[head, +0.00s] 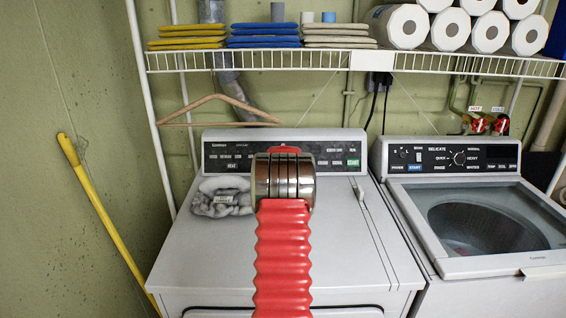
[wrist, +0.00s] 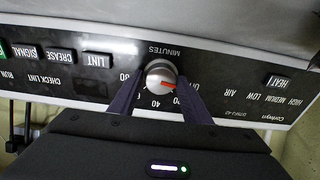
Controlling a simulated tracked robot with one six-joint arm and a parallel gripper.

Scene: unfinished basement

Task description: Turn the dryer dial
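The dryer (head: 200,260) stands in the middle of the head view, with a black control panel (head: 225,158) along its back. My own arm covers the middle of that panel, so the dial and my gripper are hidden there. In the wrist view the dryer dial (wrist: 160,76) is a round silver knob with a red pointer aimed to the right, ringed by white numbers on the upside-down panel. My gripper (wrist: 160,84) is open, with one dark finger on each side of the dial. A narrow strip of panel seems to show between each finger and the knob.
A washer (head: 420,215) with a glass lid stands close at the right. Grey cloth (head: 222,197) lies on the dryer top at the left. A wire shelf (head: 290,60) with folded towels and paper rolls (head: 407,25) hangs above; a wooden hanger (head: 215,98) hangs below it.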

